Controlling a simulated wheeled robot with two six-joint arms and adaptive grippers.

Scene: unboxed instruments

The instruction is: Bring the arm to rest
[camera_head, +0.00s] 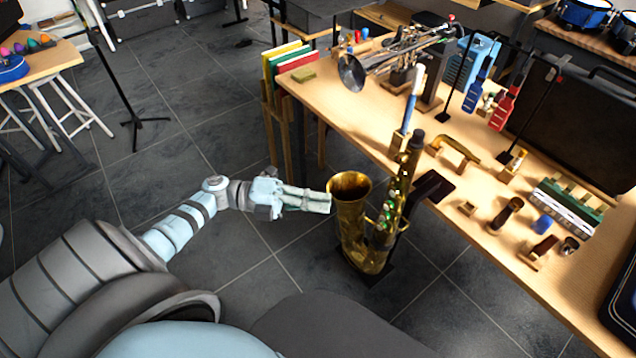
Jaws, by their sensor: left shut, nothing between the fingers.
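My left arm (185,225) comes in from the lower left and reaches out over the floor. My left gripper (328,203) is shut and empty. Its fingertips show right beside the bell rim of the brass saxophone (352,222); I cannot tell whether they touch it. The saxophone stands upright on a dark stand in front of the table. My right gripper is not in view.
A wooden table (300,82) runs along the right with trumpets (400,55), a tray of small items (565,210) and several small parts. A thin black stand (135,120) is on the tiled floor (190,75). Floor around my arm is clear.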

